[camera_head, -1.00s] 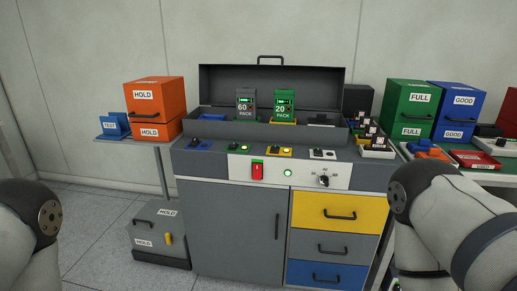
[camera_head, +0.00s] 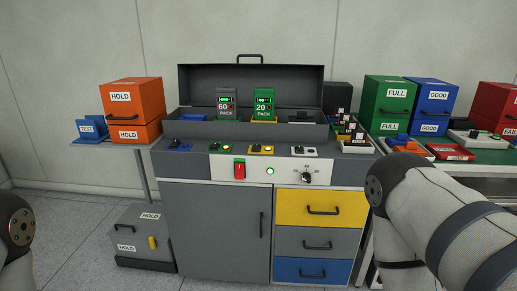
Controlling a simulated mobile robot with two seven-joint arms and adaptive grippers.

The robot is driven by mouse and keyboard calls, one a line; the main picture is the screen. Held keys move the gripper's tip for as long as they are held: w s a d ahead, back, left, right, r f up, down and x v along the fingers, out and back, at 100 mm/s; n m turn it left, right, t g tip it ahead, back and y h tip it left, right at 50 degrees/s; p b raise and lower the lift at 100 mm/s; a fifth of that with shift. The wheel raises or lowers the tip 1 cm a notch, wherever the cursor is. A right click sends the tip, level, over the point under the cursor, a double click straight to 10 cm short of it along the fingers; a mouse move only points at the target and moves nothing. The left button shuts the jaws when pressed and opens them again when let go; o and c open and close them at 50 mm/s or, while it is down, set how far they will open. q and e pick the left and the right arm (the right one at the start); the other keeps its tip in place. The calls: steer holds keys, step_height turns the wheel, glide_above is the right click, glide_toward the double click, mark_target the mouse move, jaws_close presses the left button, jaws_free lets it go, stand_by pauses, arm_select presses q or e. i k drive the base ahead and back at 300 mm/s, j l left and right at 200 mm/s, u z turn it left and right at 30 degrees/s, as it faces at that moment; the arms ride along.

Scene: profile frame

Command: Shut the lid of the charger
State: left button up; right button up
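The charger (camera_head: 170,163) is a grey cabinet with a long bay on top. Its dark grey lid (camera_head: 290,78) stands open, upright at the back, with a handle (camera_head: 250,56) on its top edge. A grey 60 pack (camera_head: 226,106) and a green 20 pack (camera_head: 264,107) stand upright in the bay, each with a lit green display. The front panel (camera_head: 218,170) carries a red switch, a lit green lamp and a black knob. Parts of my arms show at the left and right edges. Neither of my grippers is in view.
Orange HOLD boxes (camera_head: 136,98) and a blue TEST holder (camera_head: 89,130) stand on a side shelf at left. Green FULL (camera_head: 389,96) and blue GOOD (camera_head: 431,97) boxes stand at right. A grey HOLD box (camera_head: 140,233) sits on the floor.

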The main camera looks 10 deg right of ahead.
mark_target(296, 85)
steer(key=i+j+z, duration=0.55)
steer(key=z, duration=0.2)
